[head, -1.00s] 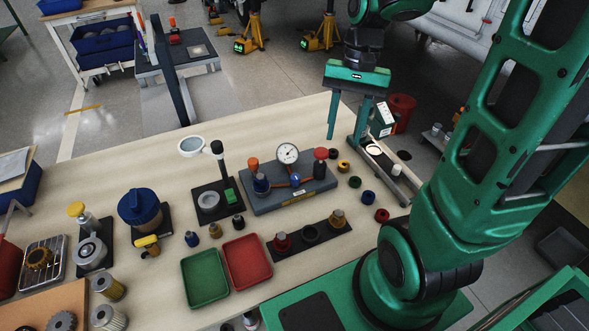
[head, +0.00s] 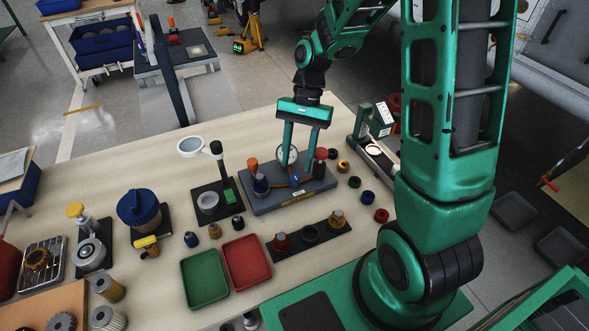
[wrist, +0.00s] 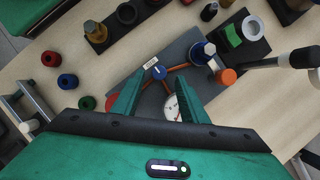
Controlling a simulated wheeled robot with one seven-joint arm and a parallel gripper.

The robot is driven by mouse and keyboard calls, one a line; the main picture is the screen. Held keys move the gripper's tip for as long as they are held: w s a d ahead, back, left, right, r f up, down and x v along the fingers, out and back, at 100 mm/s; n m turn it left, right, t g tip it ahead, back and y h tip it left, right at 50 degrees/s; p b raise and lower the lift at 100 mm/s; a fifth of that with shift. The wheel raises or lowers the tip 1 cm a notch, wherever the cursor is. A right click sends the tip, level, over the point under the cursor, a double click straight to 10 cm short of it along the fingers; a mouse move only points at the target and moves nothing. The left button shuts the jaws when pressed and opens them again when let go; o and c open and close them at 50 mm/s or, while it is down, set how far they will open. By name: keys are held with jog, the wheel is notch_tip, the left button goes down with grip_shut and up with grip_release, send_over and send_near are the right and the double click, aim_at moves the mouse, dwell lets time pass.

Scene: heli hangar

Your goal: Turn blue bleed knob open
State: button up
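The blue bleed knob (wrist: 160,73) sits at the middle of the grey test rig (wrist: 180,50), where orange-brown pipes meet. In the head view the knob (head: 296,181) is small and partly hidden near my fingers. My gripper (head: 298,172) points down over the rig with its fingers apart and nothing visible between them. In the wrist view my gripper (wrist: 161,80) has a fingertip on either side of the knob's line, with the knob around the tips. I cannot tell whether they touch it. The dial gauge (head: 287,156) is partly hidden behind my fingers.
An orange-capped part (head: 253,164) and a blue-and-white part (head: 261,185) stand at the rig's left end. Loose coloured rings (head: 367,197) lie to the right.

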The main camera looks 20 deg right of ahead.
aim_at(294, 176)
jog(key=shift+x, duration=1.9)
jog(key=shift+c, duration=0.4)
grip_shut()
